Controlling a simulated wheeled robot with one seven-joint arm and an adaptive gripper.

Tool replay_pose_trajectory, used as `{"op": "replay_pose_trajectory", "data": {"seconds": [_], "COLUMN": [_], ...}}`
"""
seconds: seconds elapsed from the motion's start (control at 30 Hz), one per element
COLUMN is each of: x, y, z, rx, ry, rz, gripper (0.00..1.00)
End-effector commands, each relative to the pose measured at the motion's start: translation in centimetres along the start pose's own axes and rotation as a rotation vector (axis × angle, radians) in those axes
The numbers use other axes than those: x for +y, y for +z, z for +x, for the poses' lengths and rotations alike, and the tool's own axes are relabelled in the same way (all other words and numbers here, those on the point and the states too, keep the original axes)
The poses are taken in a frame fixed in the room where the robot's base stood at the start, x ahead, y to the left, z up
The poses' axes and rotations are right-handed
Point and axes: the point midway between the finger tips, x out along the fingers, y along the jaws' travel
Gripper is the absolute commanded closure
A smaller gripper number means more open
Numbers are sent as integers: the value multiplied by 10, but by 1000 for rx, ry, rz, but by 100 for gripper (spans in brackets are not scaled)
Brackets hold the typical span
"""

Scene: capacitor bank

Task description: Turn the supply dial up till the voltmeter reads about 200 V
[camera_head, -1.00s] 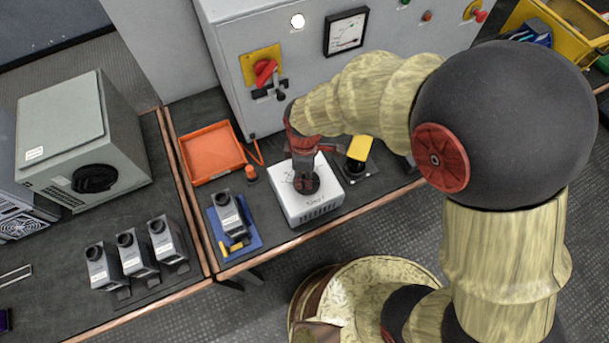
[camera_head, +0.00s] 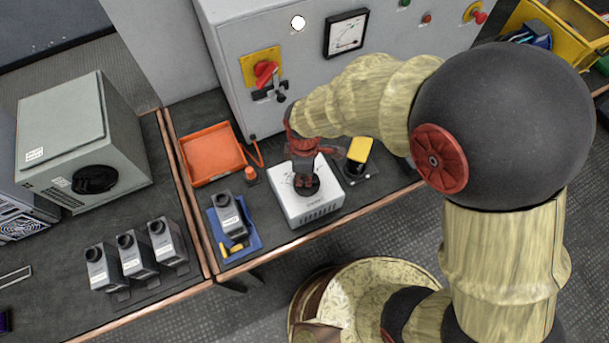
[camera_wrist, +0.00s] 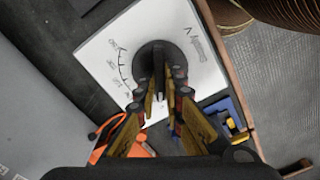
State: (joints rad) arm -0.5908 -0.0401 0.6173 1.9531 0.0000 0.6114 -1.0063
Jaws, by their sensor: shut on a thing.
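The white supply box (camera_head: 318,208) stands on the dark bench near its front edge, with a black round dial (camera_head: 306,190) on top. My gripper (camera_head: 304,174) points down over the box and is shut on the dial. In the wrist view the two fingers close on the raised grip of the dial (camera_wrist: 151,53), and a printed scale curves along its left side. The fingers hide part of the dial and scale. The voltmeter (camera_head: 346,33) is on the grey cabinet front; its needle slants, but the numbers are too small to read.
A red switch on a yellow plate (camera_head: 262,70) is left of the voltmeter. An orange tray (camera_head: 212,153), a capacitor on a blue holder (camera_head: 229,216) and a yellow-topped part (camera_head: 359,150) surround the box. Several capacitors (camera_head: 133,255) stand on the left bench.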

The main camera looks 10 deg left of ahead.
Motion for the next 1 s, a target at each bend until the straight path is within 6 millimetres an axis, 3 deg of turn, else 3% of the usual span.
{"op": "replay_pose_trajectory", "data": {"seconds": [0.37, 1.0], "x": [0, 3], "y": [0, 1], "z": [-1, -1], "rx": [0, -1], "ry": [-1, -1], "rz": [53, 444], "gripper": [100, 100]}}
